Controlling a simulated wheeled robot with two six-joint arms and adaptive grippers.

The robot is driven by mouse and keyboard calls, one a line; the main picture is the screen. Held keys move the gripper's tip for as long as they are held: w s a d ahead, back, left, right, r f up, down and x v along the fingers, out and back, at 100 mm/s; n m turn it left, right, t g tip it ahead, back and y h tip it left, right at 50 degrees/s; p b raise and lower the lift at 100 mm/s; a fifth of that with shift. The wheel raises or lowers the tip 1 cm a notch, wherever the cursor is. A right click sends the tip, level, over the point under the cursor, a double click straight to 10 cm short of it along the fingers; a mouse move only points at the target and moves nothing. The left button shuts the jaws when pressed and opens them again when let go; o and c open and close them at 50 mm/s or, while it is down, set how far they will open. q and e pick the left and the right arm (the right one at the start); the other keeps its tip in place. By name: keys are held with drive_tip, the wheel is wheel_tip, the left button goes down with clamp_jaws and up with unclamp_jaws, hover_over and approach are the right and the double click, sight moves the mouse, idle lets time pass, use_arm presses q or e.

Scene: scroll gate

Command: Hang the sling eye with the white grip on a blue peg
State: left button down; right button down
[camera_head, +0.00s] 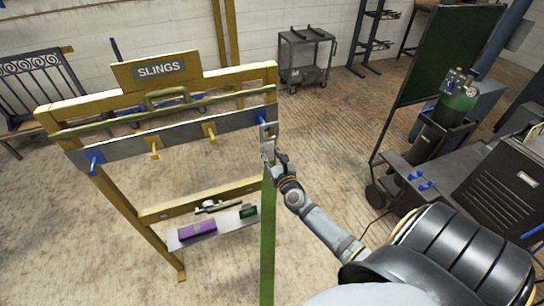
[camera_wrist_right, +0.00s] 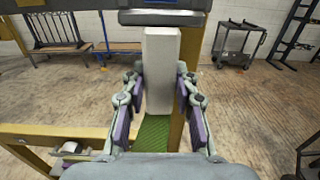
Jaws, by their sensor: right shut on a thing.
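My right gripper (camera_head: 270,152) is shut on the white grip (camera_wrist_right: 161,70) of the sling eye, high at the right end of the rack's grey peg rail. In the right wrist view the grip stands upright between the two fingers. The green sling strap (camera_head: 268,235) hangs straight down below the gripper. The eye's upper part (camera_head: 267,131) is close to the right blue peg (camera_head: 261,118); I cannot tell whether it is around the peg or in front of it. Another blue peg (camera_head: 95,161) is at the rail's left end, bare. My left gripper is not in view.
Two yellow pegs (camera_head: 154,150) (camera_head: 209,131) sit between the blue ones. The yellow rack (camera_head: 150,254) has a SLINGS sign (camera_head: 160,70) and a low shelf with a purple bundle (camera_head: 197,227) and a green one (camera_head: 247,211). A cart with a cylinder (camera_head: 450,108) stands right.

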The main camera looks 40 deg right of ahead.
drive_tip(key=f+b+x, duration=0.1)
drive_tip(key=b+x, duration=0.1)
drive_tip(key=x, duration=0.4)
idle(0.7)
drive_tip(key=shift+f, duration=0.15)
idle(0.4)
drive_tip(key=c, duration=1)
unclamp_jaws()
drive_tip(key=shift+o, duration=0.8)
drive_tip(key=shift+o, duration=0.8)
